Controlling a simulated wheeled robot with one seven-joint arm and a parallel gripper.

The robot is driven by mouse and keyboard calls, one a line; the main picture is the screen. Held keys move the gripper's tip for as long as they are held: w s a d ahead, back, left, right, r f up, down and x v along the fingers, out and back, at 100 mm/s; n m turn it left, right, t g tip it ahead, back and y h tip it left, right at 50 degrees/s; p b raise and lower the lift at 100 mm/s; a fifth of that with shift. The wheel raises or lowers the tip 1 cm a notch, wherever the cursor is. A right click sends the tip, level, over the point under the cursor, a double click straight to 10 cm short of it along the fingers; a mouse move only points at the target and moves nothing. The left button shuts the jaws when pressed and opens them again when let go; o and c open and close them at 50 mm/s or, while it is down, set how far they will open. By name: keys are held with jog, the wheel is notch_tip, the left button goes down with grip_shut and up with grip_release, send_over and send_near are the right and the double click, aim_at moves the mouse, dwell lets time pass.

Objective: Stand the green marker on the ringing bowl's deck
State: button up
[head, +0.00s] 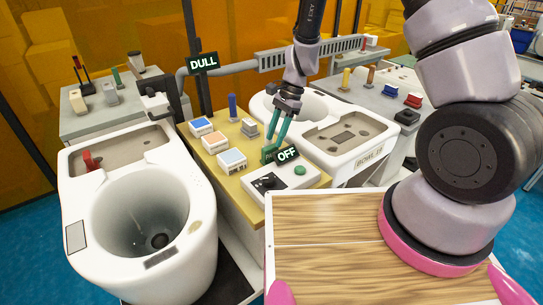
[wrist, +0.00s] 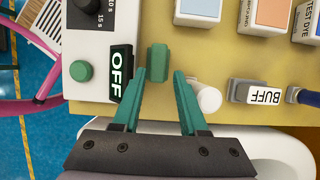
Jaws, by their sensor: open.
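My gripper (head: 270,154) has teal fingers spread over the yellow bench. In the wrist view my gripper (wrist: 160,76) points at a green piece (wrist: 158,58), seen from above just beyond and between the fingertips; it looks like the green marker. Another upright green piece (head: 117,78) stands on the back-left grey table. The left white bowl (head: 190,225) has a recessed deck (head: 155,135); the right white bowl (head: 262,101) has a deck (head: 372,146). A DULL sign (head: 203,62) hangs behind. I cannot tell which bowl rings.
The yellow bench holds a timer box (head: 277,186) with an OFF sign (head: 287,154) and green button, coloured test boxes (head: 216,151) and a blue marker (head: 232,107). A white cylinder (wrist: 208,97) and a BUFF block (wrist: 262,92) stand near my right finger in the wrist view.

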aim_at(272, 146)
jog(key=x, duration=0.5)
jog(key=shift+s+a+f, duration=0.15)
jog(key=shift+s+f, duration=0.05)
jog(key=shift+s, duration=0.1)
grip_shut()
